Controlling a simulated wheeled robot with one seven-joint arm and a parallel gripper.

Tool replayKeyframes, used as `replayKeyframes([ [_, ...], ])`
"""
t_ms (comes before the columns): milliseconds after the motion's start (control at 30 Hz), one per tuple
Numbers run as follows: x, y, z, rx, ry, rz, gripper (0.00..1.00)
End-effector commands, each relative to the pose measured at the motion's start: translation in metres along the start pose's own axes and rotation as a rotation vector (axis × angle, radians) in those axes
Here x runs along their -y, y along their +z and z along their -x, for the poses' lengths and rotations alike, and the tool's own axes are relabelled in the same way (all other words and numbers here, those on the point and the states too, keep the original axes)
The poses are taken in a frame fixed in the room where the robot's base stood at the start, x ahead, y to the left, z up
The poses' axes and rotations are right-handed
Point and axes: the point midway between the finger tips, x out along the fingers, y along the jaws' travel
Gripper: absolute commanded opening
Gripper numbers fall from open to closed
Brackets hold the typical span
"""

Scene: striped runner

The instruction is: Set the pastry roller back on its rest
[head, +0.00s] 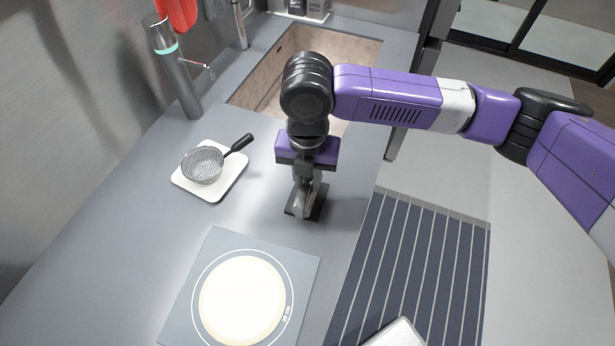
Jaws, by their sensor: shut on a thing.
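My gripper (304,190) points down over the grey counter and is shut on a small greyish metallic thing, which looks like the pastry roller (301,205). The fingers and wrist hide much of the roller. A dark flat rest (319,206) shows right under and around it. The roller is at or just above this rest; I cannot tell whether they touch.
A pastry mat with a pale dough disc (242,299) lies in front. A sieve (203,164) sits on a white board (220,188) to the left. A sink (262,92) is behind. A striped runner (415,265) covers the floor at right.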

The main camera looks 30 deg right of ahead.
Motion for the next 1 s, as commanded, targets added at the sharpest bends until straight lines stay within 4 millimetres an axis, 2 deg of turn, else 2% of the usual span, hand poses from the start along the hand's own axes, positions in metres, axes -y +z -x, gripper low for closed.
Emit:
replayKeyframes([
  [967, 0.0, 0.0, -0.01, 0.001, 0.0, 0.0, 0.0],
  [1000, 0.0, 0.0, -0.009, 0.001, 0.0, 0.0, 0.27],
])
